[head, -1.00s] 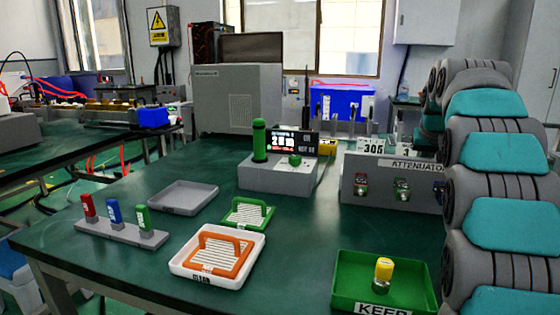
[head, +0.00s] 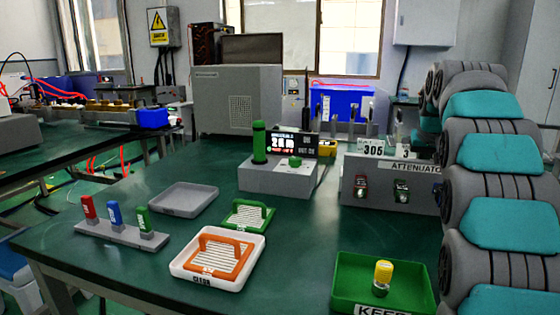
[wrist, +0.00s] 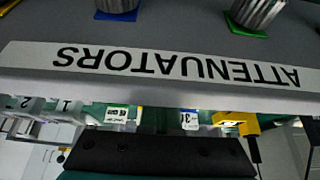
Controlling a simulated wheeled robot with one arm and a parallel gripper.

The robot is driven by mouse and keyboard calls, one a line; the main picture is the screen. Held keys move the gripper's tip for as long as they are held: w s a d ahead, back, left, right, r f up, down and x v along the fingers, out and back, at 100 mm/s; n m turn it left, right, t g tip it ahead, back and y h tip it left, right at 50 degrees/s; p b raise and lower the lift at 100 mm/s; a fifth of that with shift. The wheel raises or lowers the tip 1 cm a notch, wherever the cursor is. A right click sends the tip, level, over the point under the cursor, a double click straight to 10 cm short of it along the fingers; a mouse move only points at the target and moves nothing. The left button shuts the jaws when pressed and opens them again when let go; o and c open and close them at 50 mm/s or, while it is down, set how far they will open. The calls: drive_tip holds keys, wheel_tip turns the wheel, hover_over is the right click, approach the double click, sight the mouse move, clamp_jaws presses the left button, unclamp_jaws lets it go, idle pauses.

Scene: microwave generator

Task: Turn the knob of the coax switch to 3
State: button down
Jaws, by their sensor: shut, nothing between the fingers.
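No part in view can be surely picked out as the coax switch or its knob; it may be hidden behind my arm at the right of the head view. In the wrist view, which is upside down, my gripper (wrist: 153,122) shows as a dark part at the bottom, shut and empty. It appears in front of the grey box with the ATTENUATORS label (wrist: 180,65). White tags marked 1 and 2 (wrist: 40,106) show at the lower left of that view. In the head view my gripper is hidden by my arm.
The attenuator box (head: 350,190) stands at the right of the green table. A green tray (head: 345,270) with a yellow-capped item, a white tray (head: 240,278) and an empty grey tray (head: 184,200) stand nearer.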

drive_tip(key=shift+a+p, duration=0.3)
drive_tip(key=shift+a, duration=0.25)
drive_tip(key=shift+w+a, duration=0.2)
drive_tip(key=shift+a, duration=0.1)
drive_tip(key=shift+w+a+p, duration=0.15)
drive_tip(key=shift+p, duration=0.2)
drive_tip(key=shift+s+a, duration=0.2)
drive_tip(key=shift+s, duration=0.1)
drive_tip(key=shift+r, duration=2.95)
